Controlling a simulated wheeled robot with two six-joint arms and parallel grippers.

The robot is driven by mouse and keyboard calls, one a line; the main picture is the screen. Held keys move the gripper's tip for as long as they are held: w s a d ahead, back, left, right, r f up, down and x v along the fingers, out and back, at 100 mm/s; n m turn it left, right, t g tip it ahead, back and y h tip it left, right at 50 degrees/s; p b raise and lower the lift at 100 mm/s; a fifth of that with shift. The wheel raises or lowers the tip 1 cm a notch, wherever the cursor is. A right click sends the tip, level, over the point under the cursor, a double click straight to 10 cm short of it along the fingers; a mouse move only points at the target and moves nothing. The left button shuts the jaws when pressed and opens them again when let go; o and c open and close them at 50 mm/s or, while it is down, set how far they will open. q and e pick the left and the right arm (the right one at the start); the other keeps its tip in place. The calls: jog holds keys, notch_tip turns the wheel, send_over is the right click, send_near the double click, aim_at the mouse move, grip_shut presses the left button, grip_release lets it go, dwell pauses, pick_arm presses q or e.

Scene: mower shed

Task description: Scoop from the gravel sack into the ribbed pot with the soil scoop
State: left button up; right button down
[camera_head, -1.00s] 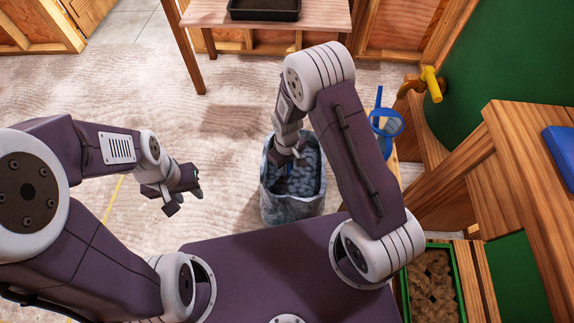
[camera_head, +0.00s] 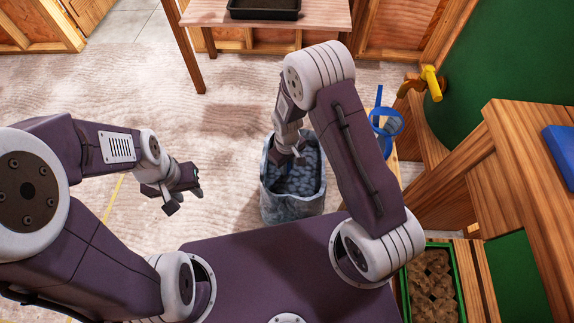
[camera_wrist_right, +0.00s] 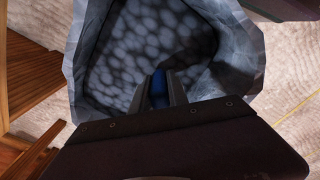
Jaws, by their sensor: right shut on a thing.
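The gravel sack (camera_head: 292,213) is a grey, crumpled, open-topped bag standing on the floor in front of my base. Rounded grey gravel (camera_wrist_right: 140,45) fills its inside in the right wrist view. My right gripper (camera_wrist_right: 160,90) points down into the sack's mouth and is shut on a blue piece (camera_wrist_right: 158,88), seemingly the soil scoop's handle. The rest of the scoop is hidden. My left gripper (camera_head: 185,200) hangs to the left of the sack, open and empty, with its fingers apart. I cannot make out the ribbed pot for certain.
A blue ring-topped item (camera_head: 386,122) stands on a narrow wooden surface right of the sack. A green crate (camera_head: 432,285) holds brown lumps at lower right. A wooden table (camera_head: 265,14) with a black tray (camera_head: 264,8) stands behind. Floor left of the sack is clear.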

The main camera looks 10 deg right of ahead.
jog(key=shift+r, duration=0.15)
notch_tip(320, 180, up, 12)
jog(key=p, duration=1.2)
jog(key=shift+r+p, duration=0.25)
jog(key=shift+p, duration=0.1)
